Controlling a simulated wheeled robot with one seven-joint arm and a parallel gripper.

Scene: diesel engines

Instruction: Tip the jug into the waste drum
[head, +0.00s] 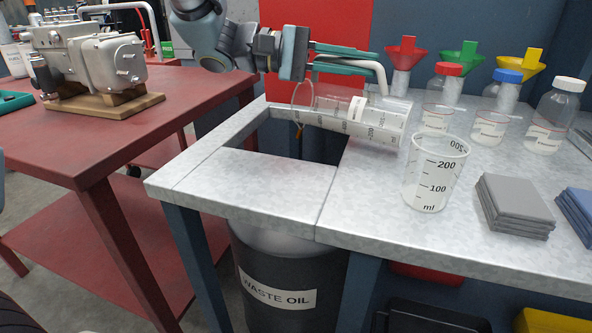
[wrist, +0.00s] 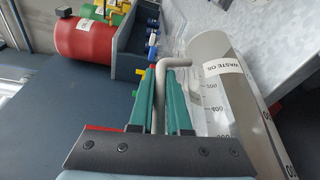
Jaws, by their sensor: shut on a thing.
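The clear jug (head: 378,122) lies nearly on its side in the air, its open end to the left, over the cutout in the grey bench. It has printed marks and a white label. My gripper (head: 370,62) is shut on its pale handle, above the jug's body. The wrist view shows the handle between my green fingers (wrist: 171,72) and the jug's marked wall (wrist: 215,103) at their right. A small orange-brown streak shows below the open end. The dark waste drum (head: 282,270), labelled WASTE OIL, stands under the cutout; its opening is mostly hidden by the bench.
A clear measuring beaker (head: 433,178) stands on the bench (head: 270,190) right of the cutout. Behind it are several capped bottles (head: 552,115) and coloured funnels (head: 460,62). Grey pads (head: 515,203) lie at the right. A red table (head: 60,135) with a metal engine part (head: 95,62) stands left.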

